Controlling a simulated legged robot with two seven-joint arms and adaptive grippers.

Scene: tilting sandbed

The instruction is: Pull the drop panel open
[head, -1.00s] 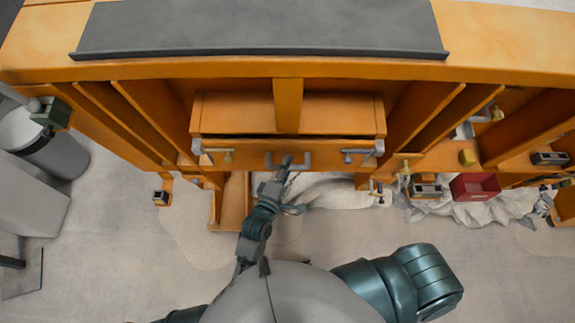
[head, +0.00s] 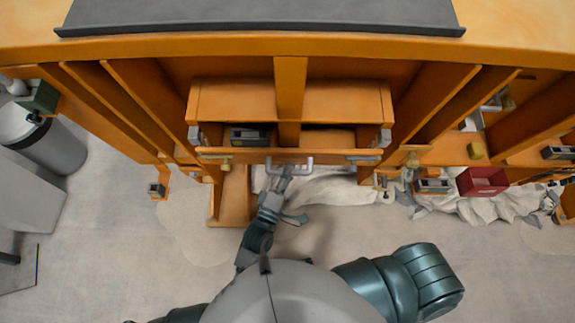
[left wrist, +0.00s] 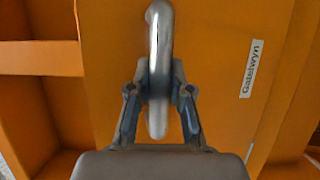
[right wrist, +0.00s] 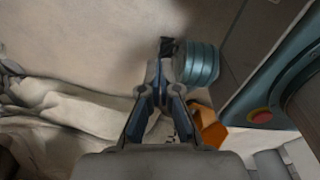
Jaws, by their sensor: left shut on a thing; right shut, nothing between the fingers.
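The drop panel (head: 335,155) is an orange board at the front of the orange frame, and its top edge stands out from the opening. A gap shows behind it, with a dark boxy item (head: 249,137) inside. A silver U-shaped handle (head: 306,165) sits at the panel's middle; in the left wrist view the handle (left wrist: 158,35) crosses the panel's face (left wrist: 210,90). My left gripper (left wrist: 159,88) is shut around the handle bar; it also shows in the head view (head: 282,178). My right gripper (right wrist: 161,75) is shut and empty, seen in the right wrist view.
A red bin (head: 482,181) and crumpled pale cloth (head: 335,187) lie at lower right and below. A grey cylinder (head: 55,150) stands at left. The floor in front is mostly clear.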

